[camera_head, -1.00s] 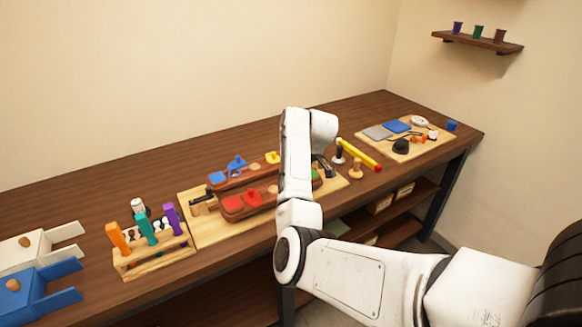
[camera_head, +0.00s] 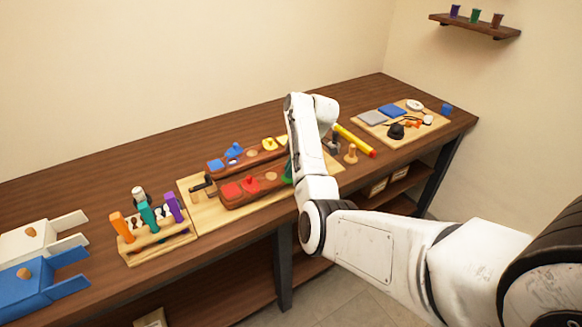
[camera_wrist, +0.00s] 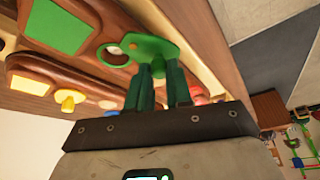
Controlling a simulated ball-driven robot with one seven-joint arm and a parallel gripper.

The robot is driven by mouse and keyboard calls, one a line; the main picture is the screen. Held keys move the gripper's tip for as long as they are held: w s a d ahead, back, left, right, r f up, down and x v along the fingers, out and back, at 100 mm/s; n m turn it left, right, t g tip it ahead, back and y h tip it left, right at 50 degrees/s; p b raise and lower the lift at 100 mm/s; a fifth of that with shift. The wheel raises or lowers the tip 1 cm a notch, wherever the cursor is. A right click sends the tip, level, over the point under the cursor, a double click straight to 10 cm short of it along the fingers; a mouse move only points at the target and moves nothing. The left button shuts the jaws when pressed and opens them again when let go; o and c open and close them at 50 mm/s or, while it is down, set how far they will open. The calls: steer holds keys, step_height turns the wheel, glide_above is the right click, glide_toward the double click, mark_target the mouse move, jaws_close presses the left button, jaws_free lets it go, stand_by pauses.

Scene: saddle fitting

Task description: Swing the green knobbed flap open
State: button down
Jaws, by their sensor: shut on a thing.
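The green knobbed flap (camera_wrist: 158,46) lies at the near edge of a red-brown wooden block, seen in the wrist view. A tan spot shows on it, and a pale round opening (camera_wrist: 114,51) is visible at its left. My gripper (camera_wrist: 163,72) is shut at the flap, its two dark fingers against it; the knob itself is hidden between them. A flat green square (camera_wrist: 56,26) lies on the same block, apart from the fingers. In the head view, only a small green part (camera_head: 287,171) shows beside my arm, which hides the gripper.
The double wooden block (camera_head: 228,199) carries red, blue and yellow pieces. A rack of coloured handles (camera_head: 160,246) stands left. A yellow stick (camera_head: 355,141) and wooden peg (camera_head: 351,155) are right of my arm. A board with small items (camera_head: 373,132) lies at the far right.

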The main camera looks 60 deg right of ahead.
steer(key=c, duration=1.1)
jaws_free()
steer(key=shift+o, duration=0.2)
steer(key=shift+r, duration=0.1)
steer(key=p+v, duration=0.4)
steer(key=v, duration=0.6)
steer(key=shift+r, duration=0.3)
steer(key=shift+s+f, duration=0.1)
